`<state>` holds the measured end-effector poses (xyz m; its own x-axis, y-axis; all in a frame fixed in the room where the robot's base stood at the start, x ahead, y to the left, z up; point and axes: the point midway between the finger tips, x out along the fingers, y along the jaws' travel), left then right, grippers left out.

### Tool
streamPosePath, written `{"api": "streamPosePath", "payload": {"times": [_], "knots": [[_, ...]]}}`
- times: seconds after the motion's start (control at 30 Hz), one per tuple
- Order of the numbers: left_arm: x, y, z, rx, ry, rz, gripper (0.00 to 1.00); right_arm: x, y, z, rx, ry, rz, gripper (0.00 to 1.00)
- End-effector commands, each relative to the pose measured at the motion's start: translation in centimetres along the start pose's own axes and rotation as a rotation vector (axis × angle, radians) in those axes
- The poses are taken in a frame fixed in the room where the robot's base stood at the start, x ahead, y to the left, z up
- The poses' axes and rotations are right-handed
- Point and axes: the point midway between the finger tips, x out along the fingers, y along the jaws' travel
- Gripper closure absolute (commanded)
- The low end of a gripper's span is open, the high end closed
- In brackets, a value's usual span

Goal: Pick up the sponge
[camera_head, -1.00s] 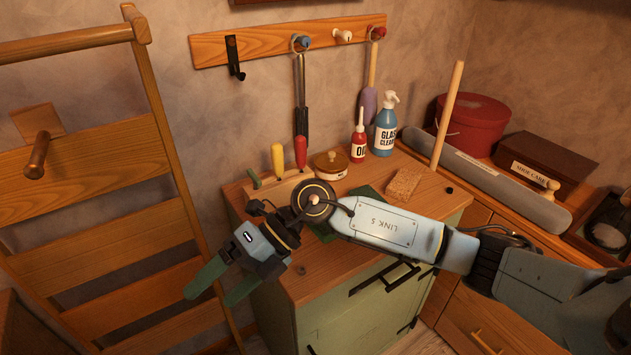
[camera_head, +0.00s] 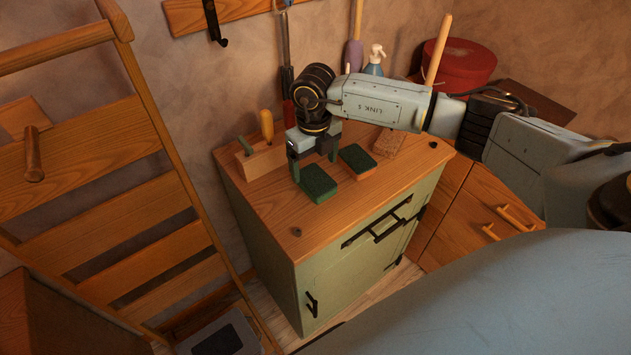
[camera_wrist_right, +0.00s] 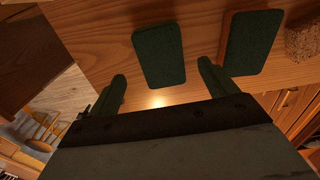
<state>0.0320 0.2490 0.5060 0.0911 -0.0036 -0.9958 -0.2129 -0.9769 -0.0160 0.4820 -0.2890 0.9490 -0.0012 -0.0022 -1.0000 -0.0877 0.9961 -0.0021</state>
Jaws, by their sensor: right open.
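A green-topped sponge with an orange side (camera_head: 358,161) lies on the wooden cabinet top; its dark green top also shows in the wrist view (camera_wrist_right: 251,42). Left of it lies a flat dark green pad (camera_head: 317,184), also in the wrist view (camera_wrist_right: 159,55). A tan, rough block (camera_head: 388,143) lies behind and to the right, partly under my forearm; it also shows in the wrist view (camera_wrist_right: 303,40). My right gripper (camera_head: 314,163) is open and points down just behind the dark green pad, with nothing seen between its fingers (camera_wrist_right: 162,85). My left gripper is not in view.
A wooden rod (camera_head: 438,50) leans at the back right. A wooden ladder-like rack (camera_head: 110,150) stands left. The cabinet top's front left (camera_head: 275,205) is clear.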

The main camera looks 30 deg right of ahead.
Motion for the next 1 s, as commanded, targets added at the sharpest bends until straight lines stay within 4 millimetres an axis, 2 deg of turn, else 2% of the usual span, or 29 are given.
{"api": "streamPosePath", "payload": {"times": [0.17, 0.4, 0.7, 1.0], "knots": [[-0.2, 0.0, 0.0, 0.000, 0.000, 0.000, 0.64, 1.5, -0.1, -0.2, 0.000, 0.003, 0.001, 0.15], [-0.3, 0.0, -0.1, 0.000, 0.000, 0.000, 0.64, 4.9, -0.2, -0.3, -0.001, 0.002, 0.002, 0.15], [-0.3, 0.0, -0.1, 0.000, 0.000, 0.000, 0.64, 5.4, -0.2, -0.2, -0.002, -0.001, 0.002, 0.15], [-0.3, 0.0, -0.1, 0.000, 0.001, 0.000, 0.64, 5.4, -0.2, -0.2, -0.002, -0.001, 0.002, 0.53]]}}
